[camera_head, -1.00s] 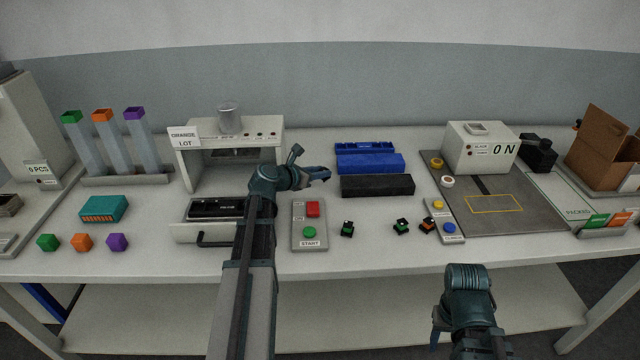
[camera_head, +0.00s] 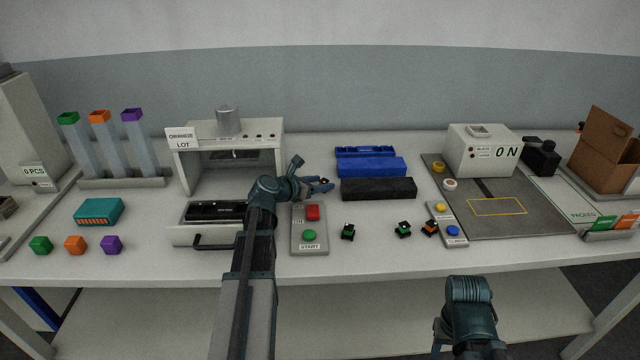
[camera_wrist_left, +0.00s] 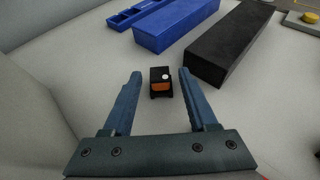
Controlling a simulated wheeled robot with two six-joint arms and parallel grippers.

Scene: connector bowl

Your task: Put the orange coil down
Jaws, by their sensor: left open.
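The orange coil (camera_wrist_left: 160,86), a small black part with an orange band and a pale round spot on top, appears to stand on the white table between my left fingers in the left wrist view. Bare gaps show on both sides of it. My left gripper (camera_wrist_left: 158,92) is open around it, not clamped on it. In the head view my left gripper (camera_head: 320,186) is low over the table, left of the black block, and I cannot make out the coil there. My right arm hangs at the front edge; its fingers (camera_head: 438,333) barely show.
A blue block (camera_head: 371,167) and a black block (camera_head: 379,189) lie just right of my left gripper. The button panel (camera_head: 309,238) is in front of it. Several small coils, one orange (camera_head: 430,228), stand farther right. The press (camera_head: 228,160) with an open drawer is left.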

